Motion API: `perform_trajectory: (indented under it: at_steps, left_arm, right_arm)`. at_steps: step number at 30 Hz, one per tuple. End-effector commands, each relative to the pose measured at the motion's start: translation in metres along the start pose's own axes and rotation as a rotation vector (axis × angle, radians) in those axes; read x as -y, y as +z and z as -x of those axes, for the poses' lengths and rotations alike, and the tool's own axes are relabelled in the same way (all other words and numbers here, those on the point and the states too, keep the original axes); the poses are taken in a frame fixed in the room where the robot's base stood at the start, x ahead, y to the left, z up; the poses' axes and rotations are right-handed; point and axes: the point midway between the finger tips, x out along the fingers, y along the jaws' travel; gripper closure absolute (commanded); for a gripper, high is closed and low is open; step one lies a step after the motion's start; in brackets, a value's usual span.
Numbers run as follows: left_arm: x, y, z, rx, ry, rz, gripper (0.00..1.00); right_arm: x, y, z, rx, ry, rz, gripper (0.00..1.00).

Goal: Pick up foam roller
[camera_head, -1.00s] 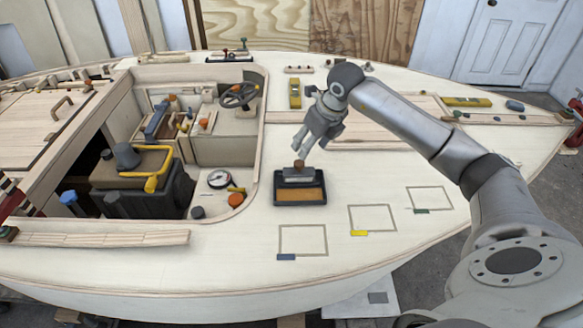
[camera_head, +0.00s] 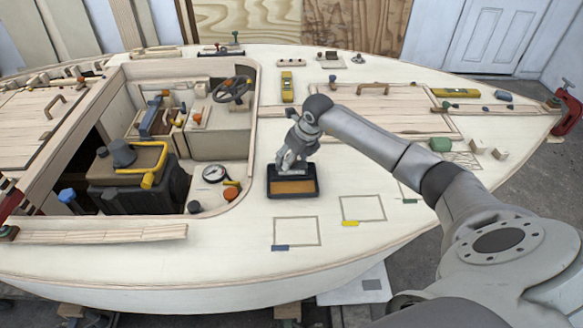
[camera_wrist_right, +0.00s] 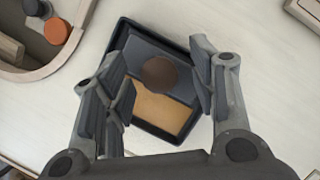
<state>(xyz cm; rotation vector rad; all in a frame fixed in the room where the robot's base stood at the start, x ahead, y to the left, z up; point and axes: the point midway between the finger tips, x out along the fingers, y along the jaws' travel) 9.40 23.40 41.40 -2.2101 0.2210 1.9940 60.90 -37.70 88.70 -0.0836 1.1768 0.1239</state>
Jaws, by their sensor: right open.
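A black tray (camera_head: 293,198) with an orange-tan floor lies on the cream deck; it also shows in the right wrist view (camera_wrist_right: 158,131). What looks like the foam roller, a dark grey piece with a round brown knob (camera_wrist_right: 160,74), sits at one end of the tray. In the head view my gripper mostly hides it. My right gripper (camera_head: 289,162) is just above it, pointing down. In the right wrist view its fingers (camera_wrist_right: 160,90) are spread, one on each side of the knob, with visible gaps. My left gripper is not in view.
Left of the tray is the open cockpit with a round gauge (camera_head: 214,173) and an orange knob (camera_head: 230,193) near its edge. Marked rectangles (camera_head: 297,217) lie on clear deck in front.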

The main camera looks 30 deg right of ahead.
Motion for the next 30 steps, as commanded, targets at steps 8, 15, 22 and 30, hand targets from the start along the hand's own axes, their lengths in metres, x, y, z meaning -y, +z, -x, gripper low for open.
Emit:
perform_trajectory:
  at_steps: [8, 15, 22, 30]
  left_arm:
    - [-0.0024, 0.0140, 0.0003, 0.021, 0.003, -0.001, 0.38]
    - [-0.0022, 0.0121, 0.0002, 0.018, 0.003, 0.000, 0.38]
    - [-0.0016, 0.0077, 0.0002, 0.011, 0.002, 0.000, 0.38]
    - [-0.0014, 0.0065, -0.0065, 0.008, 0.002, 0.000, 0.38]
  right_arm:
    - [0.0000, 0.0000, 0.0003, 0.000, 0.000, 0.000, 0.75]
    - [0.0000, 0.0000, 0.0004, 0.000, 0.000, 0.000, 1.00]
    - [0.0001, 0.0006, 0.0009, 0.002, 0.000, -0.001, 1.00]
    - [0.0004, 0.0046, 0.0092, 0.004, 0.000, 0.000, 1.00]
